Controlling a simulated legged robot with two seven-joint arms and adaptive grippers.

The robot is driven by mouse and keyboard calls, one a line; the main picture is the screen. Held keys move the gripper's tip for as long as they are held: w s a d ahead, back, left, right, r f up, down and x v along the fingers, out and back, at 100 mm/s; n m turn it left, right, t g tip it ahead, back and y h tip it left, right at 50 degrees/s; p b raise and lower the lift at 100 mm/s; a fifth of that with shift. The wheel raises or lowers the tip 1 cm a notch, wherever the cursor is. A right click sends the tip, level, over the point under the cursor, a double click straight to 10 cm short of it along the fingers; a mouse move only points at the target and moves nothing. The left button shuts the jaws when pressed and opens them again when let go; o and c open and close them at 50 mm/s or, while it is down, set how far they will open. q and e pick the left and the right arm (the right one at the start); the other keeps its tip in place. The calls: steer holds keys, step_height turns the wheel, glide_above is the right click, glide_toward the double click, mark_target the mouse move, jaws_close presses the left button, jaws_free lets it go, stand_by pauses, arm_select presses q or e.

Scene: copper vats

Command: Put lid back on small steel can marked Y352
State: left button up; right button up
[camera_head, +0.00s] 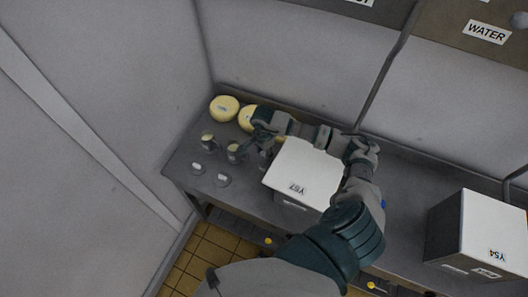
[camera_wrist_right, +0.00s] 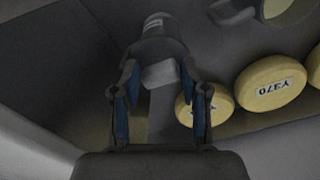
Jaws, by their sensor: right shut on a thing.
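My right gripper (camera_head: 262,140) is over the back left of the table. In the right wrist view its fingers (camera_wrist_right: 161,80) are shut on a pale block that looks like a lid's knob (camera_wrist_right: 160,73). Just beyond it is a dark rounded steel can (camera_wrist_right: 155,45) with a pale label too small to read. Whether the lid is seated on this can or apart from it, I cannot tell. In the head view the can (camera_head: 265,158) shows partly, under the gripper. No Y352 mark is legible. My left gripper is not in view.
Yellow rounds (camera_head: 224,108) stand behind, one marked Y370 (camera_wrist_right: 270,82). White box Y57 (camera_head: 300,165) is close right; box Y54 (camera_head: 490,225) is farther right.

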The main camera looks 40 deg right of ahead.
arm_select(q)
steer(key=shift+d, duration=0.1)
arm_select(e)
steer(key=shift+d, duration=0.2)
steer(key=shift+d+f, duration=0.15)
steer(key=shift+d, duration=0.05)
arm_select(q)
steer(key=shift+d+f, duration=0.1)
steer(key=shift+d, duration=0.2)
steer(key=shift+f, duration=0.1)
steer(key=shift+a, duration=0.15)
arm_select(e)
steer(key=shift+a, duration=0.3)
steer(key=o, duration=1.8)
steer(key=shift+d, duration=0.2)
steer(key=shift+a, duration=0.1)
